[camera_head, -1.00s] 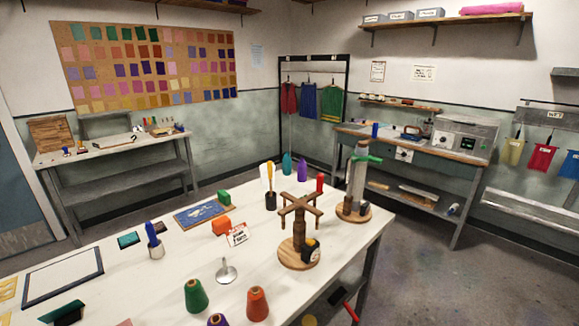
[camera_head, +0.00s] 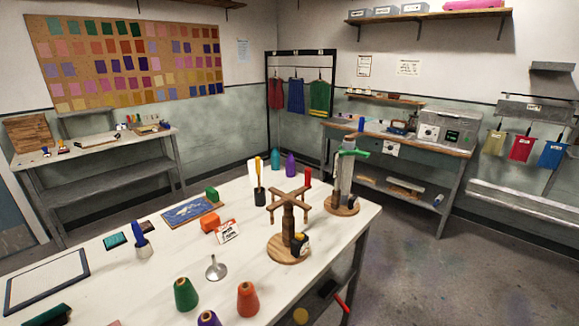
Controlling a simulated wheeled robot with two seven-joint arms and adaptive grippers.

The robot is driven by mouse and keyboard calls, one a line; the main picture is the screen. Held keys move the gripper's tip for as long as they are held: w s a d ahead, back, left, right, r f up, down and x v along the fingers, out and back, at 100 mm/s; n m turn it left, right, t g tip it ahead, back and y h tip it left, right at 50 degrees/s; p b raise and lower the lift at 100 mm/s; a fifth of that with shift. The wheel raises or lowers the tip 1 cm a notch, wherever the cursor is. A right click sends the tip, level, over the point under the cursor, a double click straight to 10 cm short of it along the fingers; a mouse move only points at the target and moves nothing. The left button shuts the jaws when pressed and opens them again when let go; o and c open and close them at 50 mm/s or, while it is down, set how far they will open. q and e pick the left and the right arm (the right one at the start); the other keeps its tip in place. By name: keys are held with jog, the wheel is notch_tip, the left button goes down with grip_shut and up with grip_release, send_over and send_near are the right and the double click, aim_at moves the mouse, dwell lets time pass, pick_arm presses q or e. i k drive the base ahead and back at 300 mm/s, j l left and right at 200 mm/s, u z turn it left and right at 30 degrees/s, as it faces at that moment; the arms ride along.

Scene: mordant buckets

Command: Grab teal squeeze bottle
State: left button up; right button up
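A teal squeeze bottle (camera_head: 275,160) stands upright near the far edge of the white-topped table (camera_head: 150,284). It is small in the view. A purple bottle (camera_head: 290,163) stands just to its right, and a white one (camera_head: 254,172) stands to its left, partly behind a dark pot with a yellow-handled tool (camera_head: 259,190). Neither of my grippers is in view.
A wooden skein winder (camera_head: 289,245) and a green-topped stand (camera_head: 343,190) occupy the table's right part. Thread cones (camera_head: 186,293), a funnel (camera_head: 216,268) and an orange block (camera_head: 210,223) are nearer. Open floor (camera_head: 430,270) lies to the right.

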aim_at(275, 156)
jog(key=i+l+z, duration=0.2)
jog(key=l+z, duration=0.25)
jog(key=i+l+z, duration=0.25)
jog(key=z, duration=0.15)
jog(key=i+l+z, duration=0.55)
jog(key=z, duration=0.3)
jog(key=i+u, duration=0.1)
jog(key=i, duration=0.75)
jog(key=i+l+u, duration=0.15)
jog(key=i, duration=0.7)
jog(key=i+l+u, duration=0.15)
jog(key=i+u, duration=0.25)
jog(key=i, duration=0.35)
jog(key=i+u, duration=0.45)
jog(key=i+l+u, duration=0.1)
jog(key=i+u, duration=0.3)
jog(key=k, duration=0.05)
